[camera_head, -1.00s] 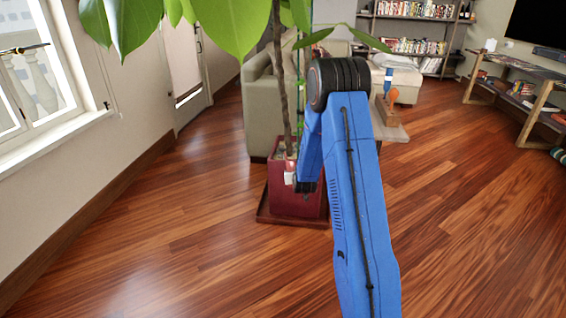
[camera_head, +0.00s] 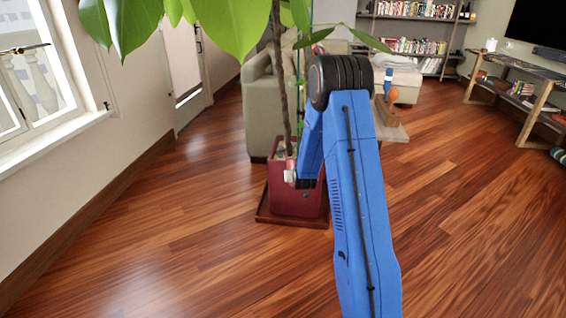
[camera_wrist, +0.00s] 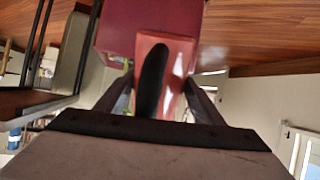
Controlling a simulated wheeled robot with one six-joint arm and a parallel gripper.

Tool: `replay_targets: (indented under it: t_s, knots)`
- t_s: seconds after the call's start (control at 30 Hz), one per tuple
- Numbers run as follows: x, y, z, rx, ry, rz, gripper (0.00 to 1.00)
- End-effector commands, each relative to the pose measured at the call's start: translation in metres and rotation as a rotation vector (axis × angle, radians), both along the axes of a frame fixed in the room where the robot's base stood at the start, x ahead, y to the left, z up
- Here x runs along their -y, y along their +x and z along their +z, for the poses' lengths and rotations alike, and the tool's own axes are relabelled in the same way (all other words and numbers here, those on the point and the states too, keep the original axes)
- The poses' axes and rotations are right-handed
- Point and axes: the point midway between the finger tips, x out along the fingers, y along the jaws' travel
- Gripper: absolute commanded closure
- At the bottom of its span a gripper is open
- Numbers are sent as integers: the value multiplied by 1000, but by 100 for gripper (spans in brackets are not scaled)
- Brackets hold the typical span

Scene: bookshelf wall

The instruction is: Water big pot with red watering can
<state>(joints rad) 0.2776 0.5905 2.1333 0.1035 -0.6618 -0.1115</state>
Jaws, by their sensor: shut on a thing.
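The big pot (camera_head: 297,203) is a dark red square planter on a tray (camera_head: 275,218), holding a tall plant. My blue arm hides its right side in the head view. It shows at the top of the wrist view (camera_wrist: 117,30). My gripper (camera_wrist: 160,97) is shut on the red watering can (camera_wrist: 181,60), with a finger on either side. A dark oval shows on the can's near face. In the head view a small part of the can (camera_head: 289,164) shows at the pot's upper rim, left of my wrist. Its spout is not clearly visible.
An armchair (camera_head: 258,105) stands close behind the pot. Large leaves (camera_head: 232,25) hang over the top of the head view. A wall with a window is left, a low shelf (camera_head: 530,100) far right. The wooden floor around the pot is clear.

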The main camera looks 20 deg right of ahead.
Motion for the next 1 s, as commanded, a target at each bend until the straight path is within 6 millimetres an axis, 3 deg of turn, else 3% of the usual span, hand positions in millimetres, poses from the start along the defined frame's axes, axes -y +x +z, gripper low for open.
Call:
replay_targets:
  t_s: [1.0]
  knots:
    - [0, 2, 9, -28, 5, 0, 65]
